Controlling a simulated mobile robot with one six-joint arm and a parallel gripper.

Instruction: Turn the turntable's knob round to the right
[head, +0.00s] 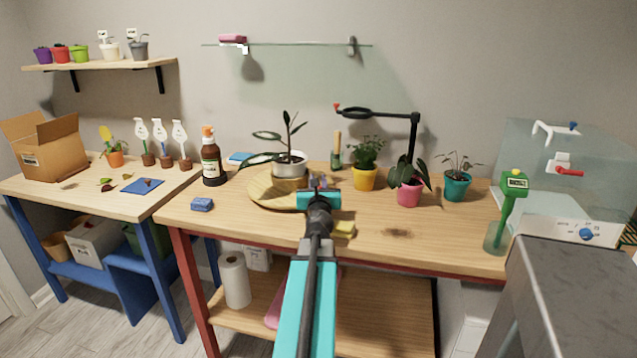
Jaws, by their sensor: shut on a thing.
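The turntable (262,198) is a round wooden disc on the wooden table, left of the table's middle. A potted plant in a white pot (290,164) stands on it. My gripper (320,182) is at the turntable's right edge, with my teal arm reaching up from the bottom of the head view. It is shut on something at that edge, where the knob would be. The knob itself is hidden behind my gripper and wrist, so I cannot see its shape.
A brown bottle (211,160) and a blue sponge (202,204) are left of the turntable. A yellow sponge (345,229) lies close right of my wrist. A yellow pot (364,177) and a pink pot (409,192) stand to the right.

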